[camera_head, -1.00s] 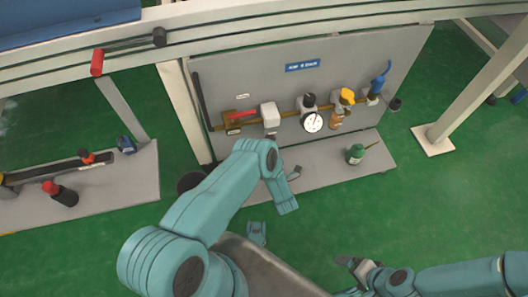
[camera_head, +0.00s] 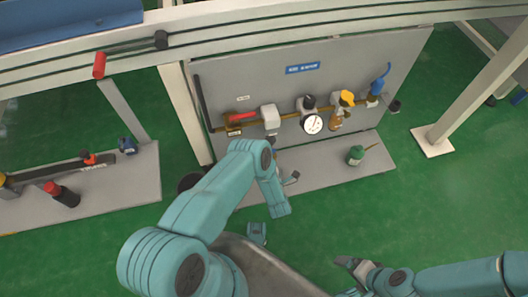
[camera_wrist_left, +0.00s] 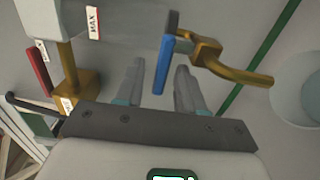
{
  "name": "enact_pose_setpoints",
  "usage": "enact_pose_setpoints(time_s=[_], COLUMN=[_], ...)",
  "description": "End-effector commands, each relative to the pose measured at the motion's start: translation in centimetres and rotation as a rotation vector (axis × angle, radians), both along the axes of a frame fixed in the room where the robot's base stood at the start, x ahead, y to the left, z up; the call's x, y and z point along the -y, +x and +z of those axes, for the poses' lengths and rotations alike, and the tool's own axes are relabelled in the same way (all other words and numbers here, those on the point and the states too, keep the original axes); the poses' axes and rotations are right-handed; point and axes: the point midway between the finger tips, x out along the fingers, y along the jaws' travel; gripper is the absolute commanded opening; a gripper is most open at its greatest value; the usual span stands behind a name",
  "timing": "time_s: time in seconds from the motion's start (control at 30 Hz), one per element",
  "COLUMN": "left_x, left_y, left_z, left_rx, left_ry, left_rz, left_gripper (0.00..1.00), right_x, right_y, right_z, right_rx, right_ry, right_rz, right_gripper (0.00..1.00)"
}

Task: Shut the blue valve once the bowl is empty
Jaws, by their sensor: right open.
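In the left wrist view a blue valve handle (camera_wrist_left: 160,65) stands between the two fingers of my left gripper (camera_wrist_left: 160,88), joined to a brass outlet (camera_wrist_left: 230,62). The fingers are apart, with the handle nearer the right one. A pale body with a MAX label, seemingly the bowl (camera_wrist_left: 115,15), is at upper left; its contents cannot be seen. My right gripper (camera_head: 353,266) is open and empty, low over the floor.
The grey panel (camera_head: 230,80) also carries a red handle (camera_head: 241,117), a dial gauge (camera_head: 313,124), a yellow-capped unit (camera_head: 346,97) and another blue handle (camera_head: 380,79). Green floor lies clear at right.

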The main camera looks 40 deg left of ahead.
Motion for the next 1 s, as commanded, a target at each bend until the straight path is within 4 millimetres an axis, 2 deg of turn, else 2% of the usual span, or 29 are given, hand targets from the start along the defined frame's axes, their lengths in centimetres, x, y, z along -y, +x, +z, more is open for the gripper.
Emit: enact_pose_setpoints(time_s=[0.3,0.5,0.67,1.0], left_x=[5.4,7.8,8.5,8.5], left_y=[-4.6,-6.8,-7.5,-7.5], left_z=[0.5,0.5,0.2,0.0], left_rx=[-0.003,-0.001,-0.001,-0.001], left_ry=[-0.001,0.000,-0.001,-0.001], left_rz=[-0.007,-0.004,-0.002,-0.002], left_gripper=[0.38,0.38,0.38,0.38], right_x=[-0.5,-0.7,-0.8,-0.8], right_y=[-0.5,-0.8,-0.8,-0.9], right_z=[2.9,4.9,5.3,5.2], right_rx=[-0.009,-0.012,-0.014,-0.015], right_ry=[0.004,0.006,0.006,0.006], right_rz=[0.020,0.031,0.033,0.033], right_gripper=[0.93,0.93,0.93,0.93])
